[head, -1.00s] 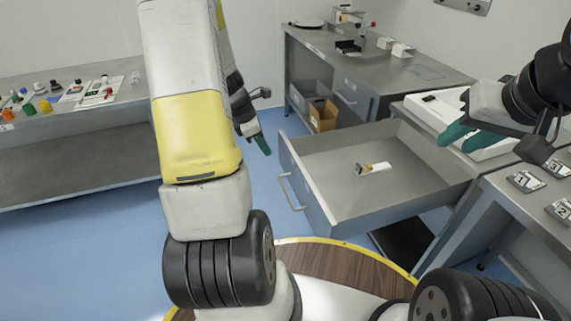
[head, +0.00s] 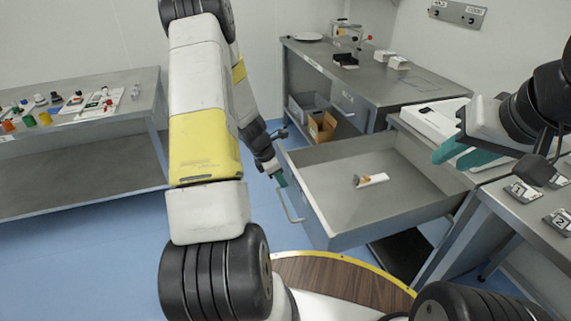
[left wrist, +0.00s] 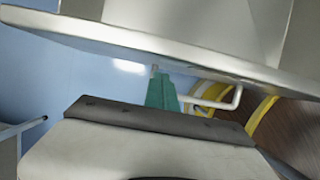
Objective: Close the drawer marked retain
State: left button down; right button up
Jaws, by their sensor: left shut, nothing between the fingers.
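The open drawer (head: 335,241) is pulled far out from the metal bench and holds a small white and brown item (head: 371,180). I cannot read a retain mark on it. Its handle (head: 287,205) is on the front panel facing left. My left gripper (head: 282,181) is shut and empty, at the drawer front near the upper end of the handle. In the left wrist view the green fingertips (left wrist: 162,92) are close to the drawer front and beside the handle (left wrist: 222,103); contact is unclear. My right gripper (head: 462,155) is over the right bench, its green fingers apart, with nothing seen between them.
A white device (head: 428,116) sits on the right bench near my right gripper, beside numbered blocks (head: 523,193). A back bench (head: 385,85) has a cardboard box (head: 321,127) on its lower shelf. A left table (head: 78,122) carries small bottles. The floor left of the drawer is clear.

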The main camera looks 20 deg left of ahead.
pick_arm(q)
jog(key=shift+w+d, duration=0.15)
jog(key=shift+d, duration=0.15)
